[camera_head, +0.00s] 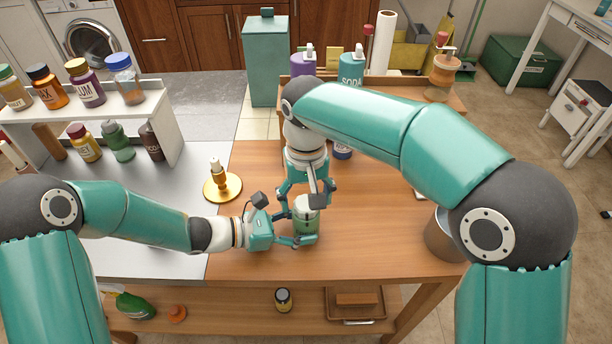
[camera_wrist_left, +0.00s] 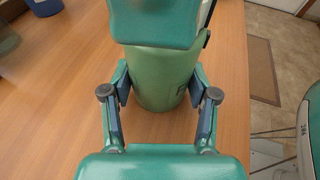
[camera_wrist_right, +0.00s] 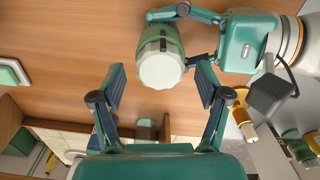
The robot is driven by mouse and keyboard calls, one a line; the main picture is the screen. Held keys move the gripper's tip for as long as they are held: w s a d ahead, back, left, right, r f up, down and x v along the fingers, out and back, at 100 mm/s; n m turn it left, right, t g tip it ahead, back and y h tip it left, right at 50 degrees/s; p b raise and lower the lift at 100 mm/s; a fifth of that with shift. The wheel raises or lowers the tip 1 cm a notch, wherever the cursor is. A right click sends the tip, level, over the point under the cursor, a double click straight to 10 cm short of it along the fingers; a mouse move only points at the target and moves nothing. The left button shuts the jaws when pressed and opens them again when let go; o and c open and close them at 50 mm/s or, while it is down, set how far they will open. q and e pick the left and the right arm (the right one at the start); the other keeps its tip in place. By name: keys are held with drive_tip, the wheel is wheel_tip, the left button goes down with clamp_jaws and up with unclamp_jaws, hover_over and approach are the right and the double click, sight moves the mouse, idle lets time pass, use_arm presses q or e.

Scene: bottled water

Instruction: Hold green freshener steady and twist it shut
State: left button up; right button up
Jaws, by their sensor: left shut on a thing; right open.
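The green freshener (camera_head: 306,222) stands upright on the wooden table, a green can with a pale top. My left gripper (camera_head: 303,241) is shut around its lower body from the left. In the left wrist view the green body (camera_wrist_left: 160,88) sits between the left fingers (camera_wrist_left: 160,108), its top hidden by a teal part of my arm. My right gripper (camera_head: 306,190) points down above the freshener, open. In the right wrist view the round whitish lid (camera_wrist_right: 161,71) lies just beyond and between the open right fingertips (camera_wrist_right: 160,78), and they appear apart from it.
A grey metal bin (camera_head: 441,238) is at the table's right edge. Bottles stand on a white shelf (camera_head: 150,105) at left; purple and teal SODA bottles (camera_head: 350,68) stand behind. The front table is clear.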

sight(306, 202)
wheel_tip(306, 202, up, 11)
idle(0.4)
use_arm(q)
drive_tip(key=o, duration=1.1)
drive_tip(key=shift+o, duration=0.2)
drive_tip(key=shift+a, duration=0.1)
